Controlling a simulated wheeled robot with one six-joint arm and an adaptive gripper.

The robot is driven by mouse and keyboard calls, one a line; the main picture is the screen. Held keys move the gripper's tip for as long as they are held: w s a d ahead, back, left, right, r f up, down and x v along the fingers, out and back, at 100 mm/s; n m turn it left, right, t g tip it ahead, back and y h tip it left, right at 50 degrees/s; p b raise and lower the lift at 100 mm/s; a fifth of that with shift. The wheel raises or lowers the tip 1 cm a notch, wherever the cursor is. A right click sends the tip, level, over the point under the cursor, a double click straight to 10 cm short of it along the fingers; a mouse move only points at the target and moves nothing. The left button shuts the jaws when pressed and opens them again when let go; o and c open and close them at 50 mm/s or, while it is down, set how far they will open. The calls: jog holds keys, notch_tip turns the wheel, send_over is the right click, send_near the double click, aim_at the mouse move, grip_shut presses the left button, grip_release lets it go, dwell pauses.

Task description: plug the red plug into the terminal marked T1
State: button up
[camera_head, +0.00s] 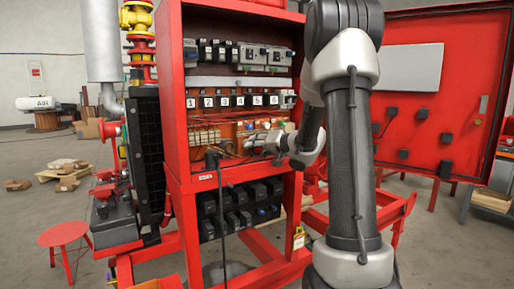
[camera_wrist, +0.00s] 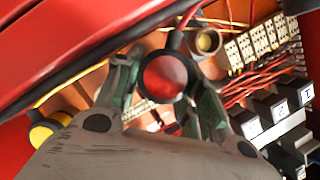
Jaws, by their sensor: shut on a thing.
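In the wrist view my gripper (camera_wrist: 168,92) has its two fingers closed around the red plug (camera_wrist: 165,74), a round red face in a black ring. A dark red lead runs up from the ring. In the head view my gripper (camera_head: 273,143) is inside the open red cabinet, below a row of white number labels (camera_head: 238,101). The plug is too small to make out there. In the wrist view black blocks with number labels (camera_wrist: 280,110) lie to the right, apart from the plug. I cannot read a T1 mark in either view.
Red wires (camera_wrist: 248,85) and a pale terminal strip (camera_wrist: 250,42) lie close to the gripper's right. A yellow round part (camera_wrist: 44,132) is at the left. The cabinet's red frame (camera_head: 173,95) bounds the opening; its door (camera_head: 440,100) stands open. A black cable (camera_head: 221,215) hangs in front.

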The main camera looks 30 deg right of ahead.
jog(key=shift+w, duration=1.7)
dwell(0.3)
jog(key=o, duration=1.2)
jog(key=v, duration=1.2)
jog(key=shift+a, duration=0.1)
